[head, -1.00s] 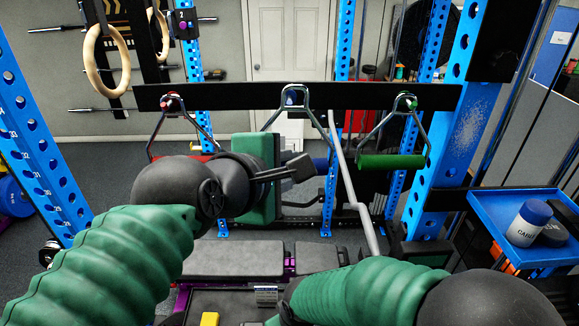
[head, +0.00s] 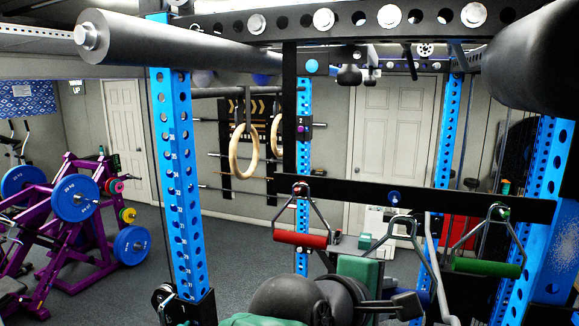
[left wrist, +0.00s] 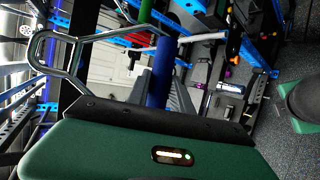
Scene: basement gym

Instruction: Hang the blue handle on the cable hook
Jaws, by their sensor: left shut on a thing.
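The blue handle has a metal frame (head: 403,218) and a blue grip (left wrist: 163,75). In the head view the frame's top loop is upright, just below the blue-tipped cable hook (head: 394,198) on the black crossbar. The hook shows clear of the loop; their difference in depth is hard to tell. My left gripper (head: 397,304) is shut on the blue handle, low in the head view, where the grip is mostly hidden. In the left wrist view the grip sticks out beyond my dark jaw, with the metal frame to its left. My right gripper is not in view.
A red handle (head: 300,239) hangs left of the blue-tipped hook and a green handle (head: 487,268) hangs right of it, on the same black crossbar (head: 345,190). Blue rack uprights (head: 178,180) stand on both sides. Wooden rings (head: 243,150) hang farther back.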

